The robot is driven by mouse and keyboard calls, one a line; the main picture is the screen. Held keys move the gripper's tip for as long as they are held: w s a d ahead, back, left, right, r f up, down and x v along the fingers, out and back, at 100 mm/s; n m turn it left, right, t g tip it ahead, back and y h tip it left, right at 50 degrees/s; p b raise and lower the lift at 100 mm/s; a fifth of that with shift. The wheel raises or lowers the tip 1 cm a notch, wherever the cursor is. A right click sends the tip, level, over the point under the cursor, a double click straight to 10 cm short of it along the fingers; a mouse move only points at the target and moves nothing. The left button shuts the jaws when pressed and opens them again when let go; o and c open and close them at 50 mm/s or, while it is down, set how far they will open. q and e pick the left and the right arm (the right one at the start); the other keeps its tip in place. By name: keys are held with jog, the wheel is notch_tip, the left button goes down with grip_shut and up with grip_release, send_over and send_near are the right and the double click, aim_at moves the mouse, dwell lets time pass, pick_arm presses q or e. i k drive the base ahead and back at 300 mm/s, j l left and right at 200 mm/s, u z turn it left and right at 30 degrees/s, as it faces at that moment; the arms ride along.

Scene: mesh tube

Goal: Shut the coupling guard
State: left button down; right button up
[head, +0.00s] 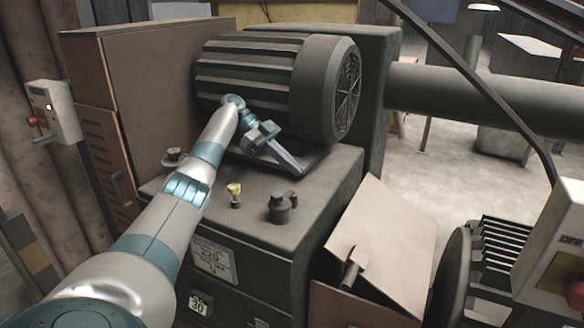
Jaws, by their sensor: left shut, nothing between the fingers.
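A flat tan panel (382,242) with a dark handle (351,268) near its lower left edge looks like the coupling guard. It stands tilted up and open above a reddish-brown box (345,308), with a dark gap under its right edge. My left gripper (299,172) is shut and empty. It is over the top of the dark machine base, just in front of the large motor, up and to the left of the panel and apart from it. My right gripper is not in view.
The large finned motor (255,75) sits on the dark base (255,255). A dark knob (281,208) and a small yellow-topped fitting (235,194) rise from the base's top. A dark round flange (451,285) and a switch box (560,250) stand right of the panel.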

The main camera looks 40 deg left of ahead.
aim_at(381, 238)
jog(key=k+j, duration=0.1)
jog(key=k, duration=0.4)
jog(key=k+j, duration=0.1)
jog(key=k, duration=0.4)
